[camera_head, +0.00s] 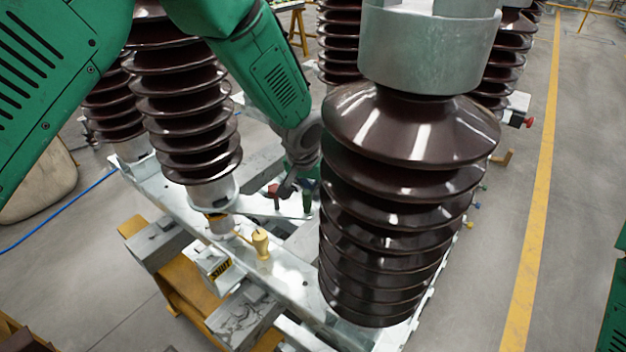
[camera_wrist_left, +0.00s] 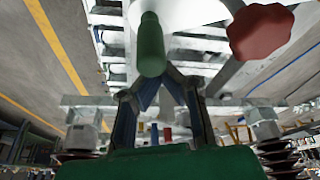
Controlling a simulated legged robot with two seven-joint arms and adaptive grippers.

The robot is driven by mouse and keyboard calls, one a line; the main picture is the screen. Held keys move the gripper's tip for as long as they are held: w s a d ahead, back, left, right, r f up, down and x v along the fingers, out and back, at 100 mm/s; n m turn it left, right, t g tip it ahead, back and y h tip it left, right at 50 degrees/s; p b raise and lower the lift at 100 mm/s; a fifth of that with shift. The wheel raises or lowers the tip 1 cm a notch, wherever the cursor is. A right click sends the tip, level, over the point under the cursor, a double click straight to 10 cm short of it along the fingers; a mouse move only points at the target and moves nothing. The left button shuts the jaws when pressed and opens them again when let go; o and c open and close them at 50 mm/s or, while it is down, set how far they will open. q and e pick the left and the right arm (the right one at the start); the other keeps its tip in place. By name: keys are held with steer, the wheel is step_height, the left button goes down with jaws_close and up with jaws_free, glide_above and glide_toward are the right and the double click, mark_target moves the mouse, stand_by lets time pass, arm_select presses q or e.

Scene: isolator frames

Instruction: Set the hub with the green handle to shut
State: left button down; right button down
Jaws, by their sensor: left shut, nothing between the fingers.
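The green handle (camera_wrist_left: 151,45) stands out large in the left wrist view, just beyond my left gripper (camera_wrist_left: 166,76). The fingers are drawn together with nothing between them, and their tips are close to the handle's rounded end. I cannot tell whether they touch it. In the head view the green handle (camera_head: 308,198) shows small between the two front insulators, partly hidden, with my left gripper (camera_head: 290,184) beside it. The hub under the handle is hidden. A red knob (camera_wrist_left: 260,32) is right of the green handle in the wrist view. My right gripper is out of view.
A large brown ribbed insulator (camera_head: 400,190) stands close right of my left gripper, and another (camera_head: 185,100) stands to its left. A yellow handle (camera_head: 261,243) rises from the metal frame (camera_head: 285,275) in front. Open floor lies right, along a yellow line (camera_head: 538,170).

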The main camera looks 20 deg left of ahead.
mark_target(312, 208)
arm_select(q)
steer(key=f, duration=0.1)
steer(key=s+f, duration=0.1)
steer(key=f, duration=0.1)
steer(key=d+f, duration=0.1)
steer(key=shift+s+f+p, duration=0.2)
steer(key=shift+f+p, duration=0.15)
steer(key=shift+s, duration=0.4)
steer(key=shift+a+f, duration=0.1)
steer(key=shift+a, duration=0.25)
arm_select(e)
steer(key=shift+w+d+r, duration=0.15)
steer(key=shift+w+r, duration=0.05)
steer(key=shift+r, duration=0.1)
arm_select(q)
steer(key=shift+s, duration=0.1)
